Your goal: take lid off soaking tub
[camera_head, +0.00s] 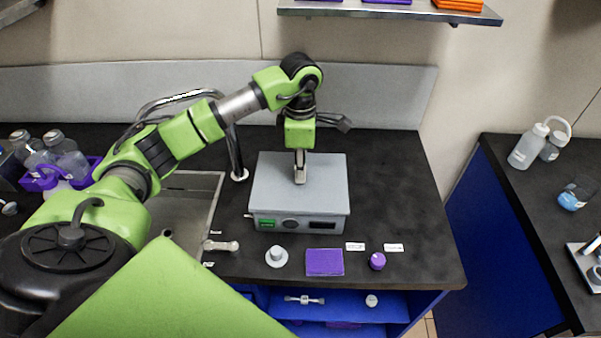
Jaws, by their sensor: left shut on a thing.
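The soaking tub (298,224) is a grey box on the dark counter, with a green label and a dark panel on its front. Its flat grey lid (325,185) covers the top and appears to sit level on it. My left gripper (300,178) points straight down at the middle of the lid, shut on the lid's grip, which the fingers mostly hide. My right gripper is out of view.
A sink (190,190) with a curved faucet (236,160) lies left of the tub. In front are a grey stopper-like piece (276,257), a purple pad (324,262) and a purple-topped cap (377,261). A purple crate of bottles (45,183) stands far left. The counter right of the tub is clear.

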